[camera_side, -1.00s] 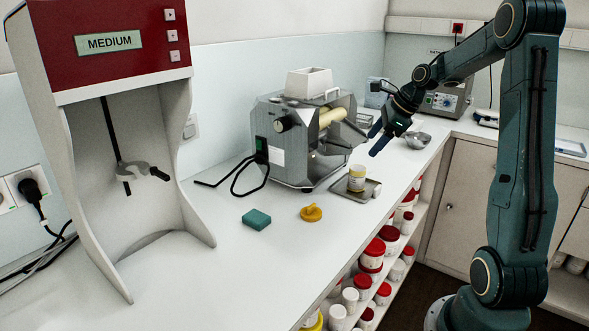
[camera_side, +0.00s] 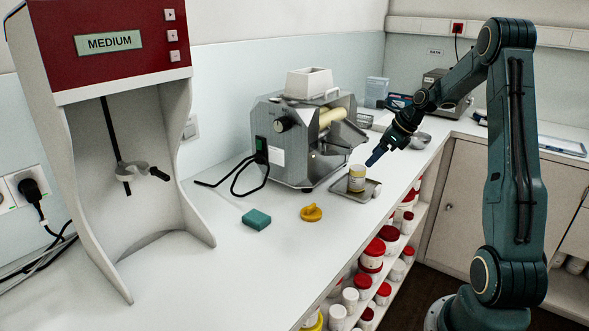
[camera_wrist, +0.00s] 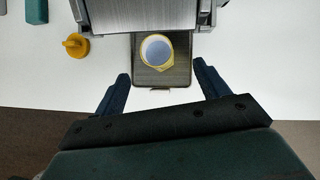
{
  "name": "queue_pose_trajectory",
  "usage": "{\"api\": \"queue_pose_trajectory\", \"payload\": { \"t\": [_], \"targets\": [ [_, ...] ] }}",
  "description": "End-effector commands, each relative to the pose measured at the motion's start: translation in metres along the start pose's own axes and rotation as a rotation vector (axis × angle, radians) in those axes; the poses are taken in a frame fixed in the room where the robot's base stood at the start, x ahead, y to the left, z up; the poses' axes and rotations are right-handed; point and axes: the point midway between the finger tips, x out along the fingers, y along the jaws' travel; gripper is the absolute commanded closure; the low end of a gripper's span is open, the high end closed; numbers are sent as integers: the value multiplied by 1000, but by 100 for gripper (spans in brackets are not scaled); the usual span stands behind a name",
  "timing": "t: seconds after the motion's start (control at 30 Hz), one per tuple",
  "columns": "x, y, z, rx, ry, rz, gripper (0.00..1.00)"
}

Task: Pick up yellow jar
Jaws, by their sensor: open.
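The yellow jar (camera_side: 356,178) stands upright on a small grey tray (camera_side: 345,191) in front of the mill. It has a yellow body with a pale label. In the wrist view I look down on the jar's round top (camera_wrist: 157,50), pale inside a yellow rim, on the tray (camera_wrist: 163,84). My gripper (camera_side: 374,160) is just right of and above the jar in the side view, pointing down towards it. In the wrist view the two fingers of my gripper (camera_wrist: 162,72) are wide apart, with the jar ahead of the gap between them. Nothing is held.
The metal mill (camera_side: 305,140) stands close behind the tray. A yellow lid with a knob (camera_side: 311,213) and a teal sponge (camera_side: 257,219) lie on the counter to the left. A metal bowl (camera_side: 421,140) sits further back. The counter's front edge runs close by the tray.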

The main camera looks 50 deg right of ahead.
Motion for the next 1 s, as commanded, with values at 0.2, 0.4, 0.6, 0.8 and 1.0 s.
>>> {"api": "queue_pose_trajectory", "payload": {
  "t": [0.2,0.4,0.6,0.8,1.0],
  "targets": [
    [30,1,-1,1,2,2,26],
    [40,0,0,0,1,0,26],
    [42,1,0,0,1,0,26],
    [56,3,0,0,1,1,26],
    [79,5,0,0,2,2,26]
  ]
}}
